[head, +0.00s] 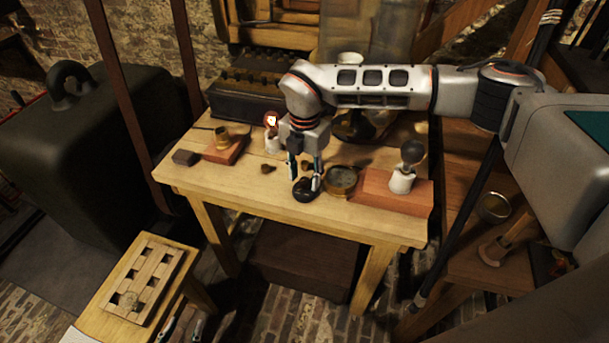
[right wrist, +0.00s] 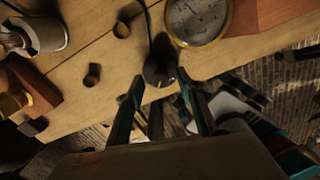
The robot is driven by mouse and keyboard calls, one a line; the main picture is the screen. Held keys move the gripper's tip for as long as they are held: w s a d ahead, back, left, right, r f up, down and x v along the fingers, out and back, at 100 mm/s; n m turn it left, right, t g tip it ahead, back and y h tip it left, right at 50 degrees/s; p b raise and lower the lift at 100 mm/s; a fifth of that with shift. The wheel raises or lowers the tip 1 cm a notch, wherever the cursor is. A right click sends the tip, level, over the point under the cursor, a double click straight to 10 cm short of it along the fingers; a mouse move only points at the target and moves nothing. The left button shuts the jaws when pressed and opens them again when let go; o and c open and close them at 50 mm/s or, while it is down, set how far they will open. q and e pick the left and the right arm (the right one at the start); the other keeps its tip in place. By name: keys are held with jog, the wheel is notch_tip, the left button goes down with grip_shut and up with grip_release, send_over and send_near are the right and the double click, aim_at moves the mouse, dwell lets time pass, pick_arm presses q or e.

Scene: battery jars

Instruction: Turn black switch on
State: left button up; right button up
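The black switch (head: 306,190) is a small round black piece near the front edge of the wooden table (head: 235,180). In the right wrist view the black switch (right wrist: 160,69) has a dark cord running away from it and small yellow marks. My right gripper (head: 305,172) points down just above it. Its fingers are open, and in the right wrist view (right wrist: 165,105) the switch shows just beyond and between the fingertips; I cannot tell if they touch it. My left gripper (head: 182,328) is low at the bottom edge, fingertips apart, mostly cut off.
A round brass gauge (head: 341,180) lies close right of the switch. A bulb on a white holder (head: 402,180) stands on a reddish block (head: 370,189). A glowing lamp (head: 272,121) stands behind. A small side table (head: 110,275) bears a slotted wooden block (head: 147,283).

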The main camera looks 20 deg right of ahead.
aim_at(305, 180)
notch_tip(305, 180, up, 12)
dwell(0.7)
jog(key=shift+s, duration=0.1)
dwell(0.3)
